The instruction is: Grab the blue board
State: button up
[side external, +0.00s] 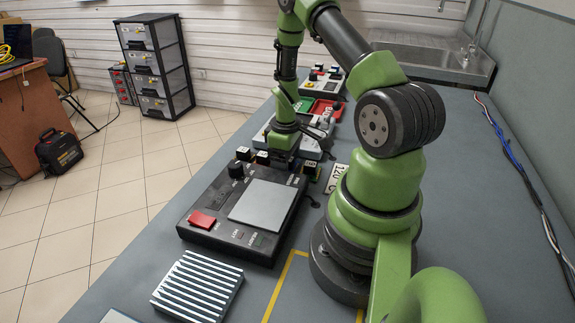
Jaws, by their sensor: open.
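My gripper (283,154) hangs from the green arm over the far end of a black device (207,187). It points down and its fingertips are small and dark against the device, close to a row of small blocks. The blocks include one with a white top (243,153), another beside it (262,157), and a dark one with a yellowish face (310,168) to the right of the gripper. I cannot make out a blue board clearly; it may be among these blocks or hidden behind the gripper. Nothing is seen held.
The black device has a grey plate (264,204), a red switch (201,219) and a knob. A striped metal block (197,287) lies in front. A white label plate (336,178) lies right of the device. Red and green trays (322,108) stand behind.

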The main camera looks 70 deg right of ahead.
jog(key=c, duration=0.6)
jog(key=shift+r, duration=0.15)
